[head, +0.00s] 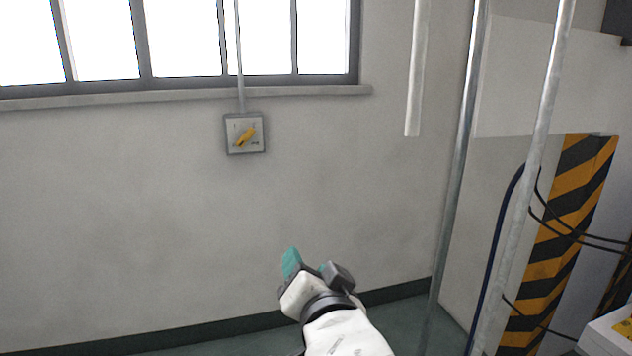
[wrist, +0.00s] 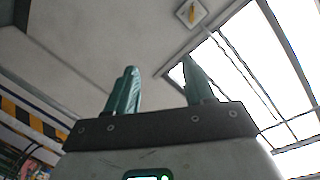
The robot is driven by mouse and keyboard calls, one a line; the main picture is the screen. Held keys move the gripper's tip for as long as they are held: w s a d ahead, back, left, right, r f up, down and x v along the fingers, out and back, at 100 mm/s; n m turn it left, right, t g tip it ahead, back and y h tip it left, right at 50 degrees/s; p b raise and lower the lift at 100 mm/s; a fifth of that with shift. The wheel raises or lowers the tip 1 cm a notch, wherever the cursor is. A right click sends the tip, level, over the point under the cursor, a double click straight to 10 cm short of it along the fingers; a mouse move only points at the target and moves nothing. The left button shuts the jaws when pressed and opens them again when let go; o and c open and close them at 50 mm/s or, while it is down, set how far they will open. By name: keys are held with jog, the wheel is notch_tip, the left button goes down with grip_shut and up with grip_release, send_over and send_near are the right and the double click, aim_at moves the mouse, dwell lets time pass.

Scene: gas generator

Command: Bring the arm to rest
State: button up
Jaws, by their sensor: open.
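My gripper (head: 306,262) shows in the lower middle of the head view, at the end of my white arm. Its teal fingers point up and away toward the wall. In the wrist view my gripper (wrist: 160,88) has its two teal fingers apart with nothing between them. It is open and empty, and it touches nothing that I can see.
A grey switch box (head: 244,133) with a yellow handle is on the wall under the window (head: 180,40); it also shows in the wrist view (wrist: 192,13). Vertical pipes (head: 458,170) and a black-and-yellow striped pillar (head: 558,240) stand at the right. The wall left of my gripper is clear.

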jog(key=s+d+f+n+g+h+p, duration=0.1)
jog(key=s+d+f+g+h+p, duration=0.25)
jog(key=d+f, duration=0.6)
jog(key=s+d+f+n+g+h+p, duration=0.15)
jog(key=s+d+f+g, duration=0.25)
jog(key=s+d+f, duration=0.45)
jog(key=s+d+f+g+p, duration=0.1)
jog(key=s+d+f+g, duration=0.1)
jog(key=s, duration=0.4)
jog(key=s+d+f+n+g+p, duration=0.1)
jog(key=s+d+f+g+p, duration=0.1)
jog(key=s+d+f, duration=0.3)
jog(key=shift+s+d, duration=0.55)
jog(key=shift+d, duration=0.6)
jog(key=s+g, duration=0.1)
jog(key=s, duration=0.3)
jog(key=s+f+g+p, duration=0.1)
jog(key=s, duration=0.2)
jog(key=s+d+f+n+g+y+p, duration=0.1)
jog(key=s, duration=0.3)
jog(key=shift+s+f, duration=0.25)
jog(key=shift+s, duration=0.05)
jog(key=shift+c, duration=0.2)
